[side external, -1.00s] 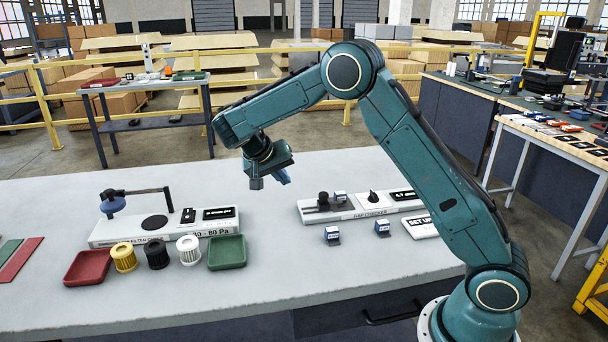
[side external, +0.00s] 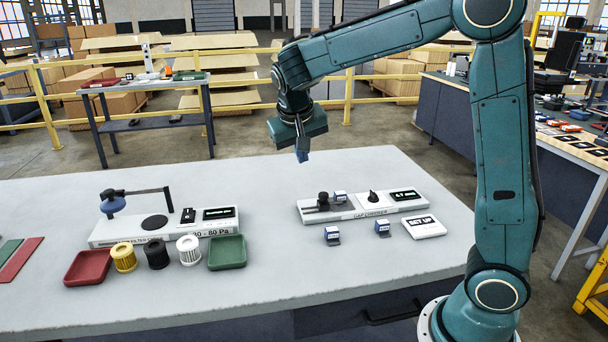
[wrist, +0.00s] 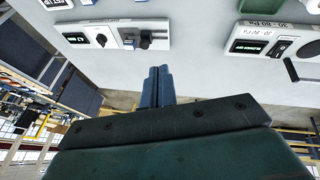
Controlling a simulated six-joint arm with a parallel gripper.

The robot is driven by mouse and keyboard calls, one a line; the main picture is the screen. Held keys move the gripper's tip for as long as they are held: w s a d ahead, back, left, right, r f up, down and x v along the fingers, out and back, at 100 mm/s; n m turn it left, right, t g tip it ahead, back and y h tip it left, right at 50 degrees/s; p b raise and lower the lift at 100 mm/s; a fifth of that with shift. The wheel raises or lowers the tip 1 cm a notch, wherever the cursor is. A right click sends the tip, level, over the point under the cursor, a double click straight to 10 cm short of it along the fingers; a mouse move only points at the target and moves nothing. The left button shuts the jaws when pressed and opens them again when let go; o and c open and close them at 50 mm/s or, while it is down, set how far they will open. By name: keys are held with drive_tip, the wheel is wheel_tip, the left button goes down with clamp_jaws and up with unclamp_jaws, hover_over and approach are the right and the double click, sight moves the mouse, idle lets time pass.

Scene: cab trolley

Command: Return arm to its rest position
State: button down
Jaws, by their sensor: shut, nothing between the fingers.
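My gripper (side external: 302,156) hangs in the air above the back part of the white table (side external: 290,260), fingers pointing down. Its blue fingers are together with nothing between them, and they also show closed in the wrist view (wrist: 157,86). The gap checker (side external: 362,206) lies below and to the right of it, with a small blue-and-white part on its left half. Two more such parts, a left one (side external: 332,235) and a right one (side external: 382,228), stand on the table in front of it. My gripper touches none of these.
The filter tester (side external: 165,229) stands at the left with its swing arm. Before it are a red tray (side external: 88,267), yellow, black and white filters (side external: 189,250) and a green tray (side external: 227,252). A SET UP sign (side external: 423,227) lies at the right. Yellow rails run behind the table.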

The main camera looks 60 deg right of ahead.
drive_tip(key=s+a+r+n+t+y, duration=0.1)
drive_tip(key=s+a, duration=0.4)
drive_tip(key=s, duration=0.6)
drive_tip(key=s+a+r+n+t+y, duration=0.1)
drive_tip(key=s+n, duration=0.5)
drive_tip(key=s, duration=0.6)
drive_tip(key=a+t+y, duration=0.1)
drive_tip(key=a+y, duration=0.1)
drive_tip(key=a, duration=0.1)
drive_tip(key=shift+s+a+t+y, duration=0.2)
drive_tip(key=shift+a+t+y, duration=0.15)
drive_tip(key=shift+t+y, duration=0.05)
